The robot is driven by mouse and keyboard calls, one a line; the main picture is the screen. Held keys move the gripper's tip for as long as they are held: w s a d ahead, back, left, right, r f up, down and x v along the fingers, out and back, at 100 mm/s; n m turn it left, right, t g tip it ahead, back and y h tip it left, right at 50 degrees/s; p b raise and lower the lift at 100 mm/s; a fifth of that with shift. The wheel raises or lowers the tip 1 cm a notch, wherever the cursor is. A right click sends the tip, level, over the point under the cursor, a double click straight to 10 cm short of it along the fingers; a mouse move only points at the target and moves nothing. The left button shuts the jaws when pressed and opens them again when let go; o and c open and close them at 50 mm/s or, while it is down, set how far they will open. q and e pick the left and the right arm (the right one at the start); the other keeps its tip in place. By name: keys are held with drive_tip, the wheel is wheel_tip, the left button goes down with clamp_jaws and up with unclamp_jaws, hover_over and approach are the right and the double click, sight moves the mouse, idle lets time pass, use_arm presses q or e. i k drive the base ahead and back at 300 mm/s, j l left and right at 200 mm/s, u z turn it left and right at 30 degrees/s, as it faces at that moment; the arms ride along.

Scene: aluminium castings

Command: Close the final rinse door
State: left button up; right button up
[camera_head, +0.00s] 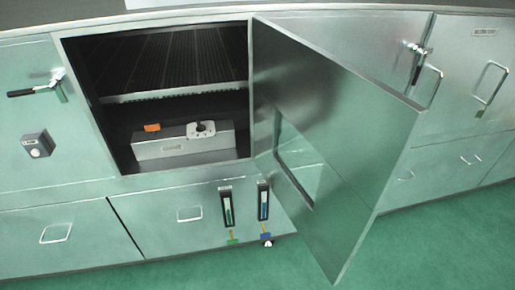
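The final rinse door (355,145) is a flat metal panel. It stands wide open, hinged at the right edge of a dark square opening (170,45), and swings out toward me. A rectangular window or cut-out (292,165) shows in its lower part near the hinge side. Inside the opening are a ribbed rack (175,58) and a grey metal box (180,145) with a small orange item (152,127) on it. No label naming the door is readable. Neither of my grippers is in view.
A black-handled latch (38,90) and a small knob box (37,144) sit left of the opening. Two gauges (227,207) with valves are below it. Handled panels (490,82) stand to the right. The green floor (440,240) in front is clear.

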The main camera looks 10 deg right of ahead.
sight(365, 130)
drive_tip(key=l+u, duration=0.95)
drive_tip(key=l, duration=0.3)
drive_tip(key=k+l, duration=0.1)
drive_tip(key=l, duration=0.55)
drive_tip(key=k+l, duration=0.1)
drive_tip(key=l, duration=0.55)
drive_tip(key=k+l+z, duration=0.2)
drive_tip(key=k, duration=0.45)
drive_tip(key=j, duration=0.1)
